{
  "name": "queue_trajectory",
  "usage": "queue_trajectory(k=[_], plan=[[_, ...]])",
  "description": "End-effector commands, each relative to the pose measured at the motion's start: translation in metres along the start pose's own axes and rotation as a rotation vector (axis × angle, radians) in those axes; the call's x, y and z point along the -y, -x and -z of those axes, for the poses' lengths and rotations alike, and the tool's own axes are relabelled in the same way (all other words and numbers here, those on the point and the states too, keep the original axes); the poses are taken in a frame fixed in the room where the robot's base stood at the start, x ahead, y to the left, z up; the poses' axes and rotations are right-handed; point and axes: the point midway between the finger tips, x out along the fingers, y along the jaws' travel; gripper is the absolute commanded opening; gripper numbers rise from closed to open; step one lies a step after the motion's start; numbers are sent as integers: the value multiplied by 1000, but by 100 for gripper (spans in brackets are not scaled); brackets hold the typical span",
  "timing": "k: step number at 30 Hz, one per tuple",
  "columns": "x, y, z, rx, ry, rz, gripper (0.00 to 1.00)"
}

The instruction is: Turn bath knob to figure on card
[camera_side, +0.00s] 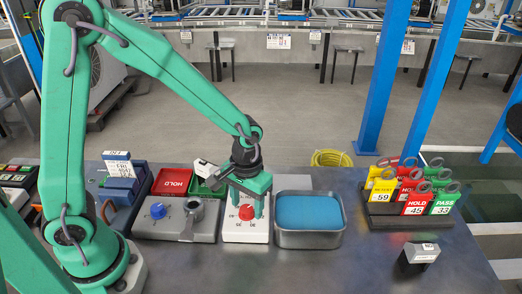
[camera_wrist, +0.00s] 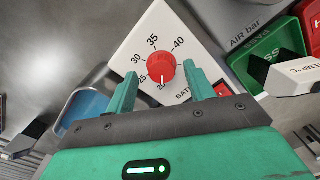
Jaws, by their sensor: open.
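The red bath knob (camera_side: 247,212) sits on a white dial panel (camera_side: 234,236) at the bench middle. In the wrist view the knob (camera_wrist: 161,67) has a white mark pointing down the picture, near the 20 end of the scale; 25, 30, 35 and 40 show around it. My gripper (camera_wrist: 160,72) is open, its fingers on either side of the knob with gaps visible; it also shows in the side view (camera_side: 248,204), pointing down over the panel. A white card block marked TEMP °C (camera_wrist: 295,76) stands by the green tray; its figure is not readable.
A blue-filled metal bath (camera_side: 308,212) stands right of the panel. A grey unit with a blue knob (camera_side: 158,211) is left. A red HOLD tray (camera_side: 172,182) and green tray (camera_side: 205,187) lie behind. A rack (camera_side: 385,213) holds numbered tags at the right.

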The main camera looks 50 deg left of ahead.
Motion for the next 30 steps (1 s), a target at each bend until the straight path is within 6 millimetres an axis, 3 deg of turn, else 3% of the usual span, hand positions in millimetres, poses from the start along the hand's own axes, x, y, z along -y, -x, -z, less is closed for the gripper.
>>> queue_trajectory(k=[6,14,21,30], plan=[[1,-11,0,1,0,0,53],[1,-12,0,1,0,0,53],[1,-12,0,0,0,0,10],[0,-12,0,-2,-14,-1,9]])
